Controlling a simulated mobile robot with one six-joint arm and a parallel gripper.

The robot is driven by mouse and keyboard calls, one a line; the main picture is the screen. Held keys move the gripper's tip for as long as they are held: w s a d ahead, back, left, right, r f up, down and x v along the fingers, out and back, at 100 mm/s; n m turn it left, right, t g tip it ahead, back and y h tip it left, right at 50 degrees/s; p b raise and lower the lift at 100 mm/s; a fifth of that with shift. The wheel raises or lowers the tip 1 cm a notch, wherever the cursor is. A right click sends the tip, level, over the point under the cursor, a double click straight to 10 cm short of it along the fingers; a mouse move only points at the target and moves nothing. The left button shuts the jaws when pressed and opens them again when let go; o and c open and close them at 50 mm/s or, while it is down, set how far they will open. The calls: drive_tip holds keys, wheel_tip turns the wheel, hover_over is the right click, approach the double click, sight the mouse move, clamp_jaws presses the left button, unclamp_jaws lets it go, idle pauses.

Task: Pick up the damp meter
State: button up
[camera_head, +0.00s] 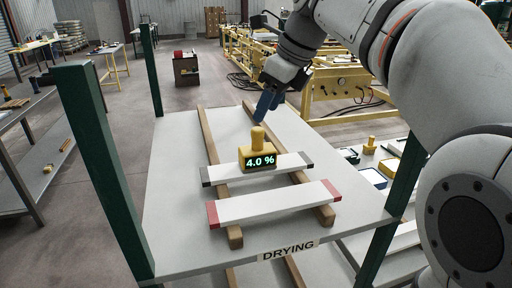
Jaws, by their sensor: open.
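The damp meter (258,149) is a yellow block with a rounded knob on top and a dark display reading "4.0 %". It stands upright on a white board with dark ends (222,174), near the middle of that board. My gripper (262,119) is just above and behind the meter's knob, with its blue fingers pointing down. It is open and appears apart from the meter. The near finger partly hides the other one, so the gap between them is hard to see.
A second white board with red ends (275,203) lies nearer. Both boards rest across two wooden battens (217,172) on a white shelf labelled "DRYING" (180,225). Green posts (98,160) stand at the shelf's corners. Another yellow-knobbed tool (370,146) is at the right.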

sight(260, 129)
drive_tip(key=x, duration=0.7)
drive_tip(key=shift+s+d, duration=0.2)
drive_tip(key=shift+s, duration=0.05)
drive_tip(key=shift+w+a+f, duration=0.15)
drive_tip(key=shift+f, duration=0.3)
clamp_jaws()
